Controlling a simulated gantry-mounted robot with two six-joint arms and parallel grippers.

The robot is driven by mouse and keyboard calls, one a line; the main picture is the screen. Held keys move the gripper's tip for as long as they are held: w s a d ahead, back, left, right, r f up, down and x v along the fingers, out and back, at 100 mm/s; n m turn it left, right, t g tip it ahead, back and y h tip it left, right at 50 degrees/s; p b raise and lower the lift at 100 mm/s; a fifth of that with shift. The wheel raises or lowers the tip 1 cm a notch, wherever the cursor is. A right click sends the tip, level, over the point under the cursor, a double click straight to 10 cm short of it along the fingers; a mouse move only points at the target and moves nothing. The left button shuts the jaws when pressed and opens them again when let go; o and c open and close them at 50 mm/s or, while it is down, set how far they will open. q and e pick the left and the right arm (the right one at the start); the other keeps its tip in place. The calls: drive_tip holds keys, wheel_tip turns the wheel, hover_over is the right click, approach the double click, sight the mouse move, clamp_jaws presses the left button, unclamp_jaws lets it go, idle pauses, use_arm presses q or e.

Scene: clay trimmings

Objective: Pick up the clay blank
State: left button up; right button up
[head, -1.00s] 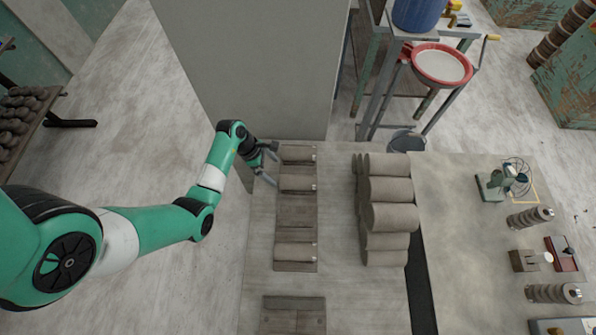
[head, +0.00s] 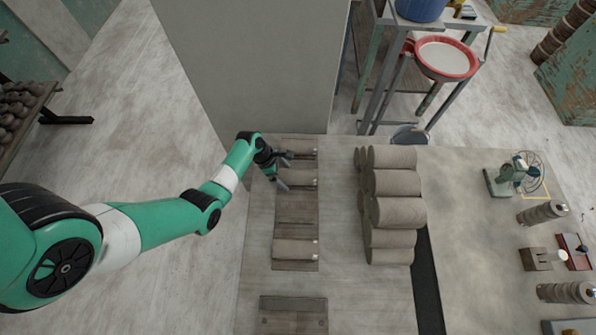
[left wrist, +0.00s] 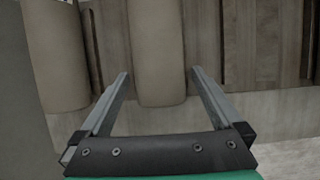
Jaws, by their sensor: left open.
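A grey-brown cylindrical clay blank (head: 303,178) lies on a wooden board, second from the back in a row. My left gripper (head: 287,171) is at its left end, with its two fingers apart and nothing held. In the left wrist view the open fingers (left wrist: 160,74) point toward the end of this clay blank (left wrist: 158,50), which lies between their lines. Whether the fingers overlap its end is hard to tell. Another clay blank (head: 304,154) lies just behind, and a third (head: 296,249) lies nearer. My right gripper is in neither view.
A pile of several larger clay cylinders (head: 393,208) lies to the right of the row. An empty wooden board (head: 293,303) lies near the front. The worktop between row and pile is clear.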

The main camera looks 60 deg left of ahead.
use_arm(q)
clamp_jaws()
idle(0.3)
drive_tip(key=shift+r, duration=0.15)
